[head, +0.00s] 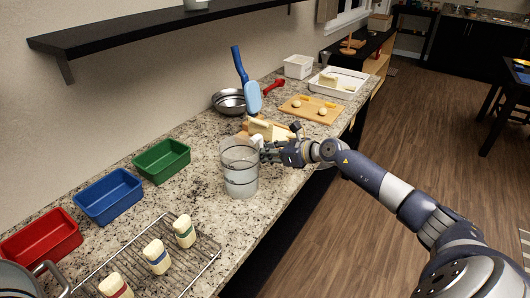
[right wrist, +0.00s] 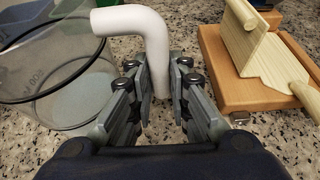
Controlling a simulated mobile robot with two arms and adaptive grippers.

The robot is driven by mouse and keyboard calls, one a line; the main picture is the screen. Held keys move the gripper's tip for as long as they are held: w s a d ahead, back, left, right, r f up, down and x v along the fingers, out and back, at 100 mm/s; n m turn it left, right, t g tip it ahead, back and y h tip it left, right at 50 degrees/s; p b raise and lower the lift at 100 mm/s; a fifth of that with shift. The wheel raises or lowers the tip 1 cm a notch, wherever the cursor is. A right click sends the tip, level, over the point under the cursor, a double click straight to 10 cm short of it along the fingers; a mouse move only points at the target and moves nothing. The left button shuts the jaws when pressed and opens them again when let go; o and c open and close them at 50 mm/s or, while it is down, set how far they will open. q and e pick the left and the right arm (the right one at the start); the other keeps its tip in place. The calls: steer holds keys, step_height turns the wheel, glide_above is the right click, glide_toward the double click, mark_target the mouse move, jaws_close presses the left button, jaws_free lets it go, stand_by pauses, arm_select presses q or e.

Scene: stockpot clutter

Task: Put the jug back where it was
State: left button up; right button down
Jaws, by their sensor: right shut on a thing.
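The jug (head: 240,171) is clear with dark bands and a white handle, and it looks upright at the middle of the granite counter. My right gripper (head: 272,153) reaches in from the right and is shut on the jug's handle. In the right wrist view the white handle (right wrist: 150,45) runs down between the fingers of the right gripper (right wrist: 160,95). The clear jug wall (right wrist: 50,85) with its dark rim is at the left there. I cannot tell whether the jug's base touches the counter. My left gripper is not in view.
A wooden board with a wooden piece (right wrist: 250,85) lies close to the right of the gripper. Red, blue (head: 108,196) and green bins line the wall. A wire rack (head: 150,262) holds cream-coloured blocks in front.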

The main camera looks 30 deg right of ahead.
steer(key=c, duration=1.5)
jaws_free()
steer(key=shift+r, duration=0.2)
steer(key=shift+s+d, duration=0.15)
steer(key=shift+s, duration=0.05)
steer(key=shift+b+v, duration=0.3)
steer(key=shift+v, duration=5.45)
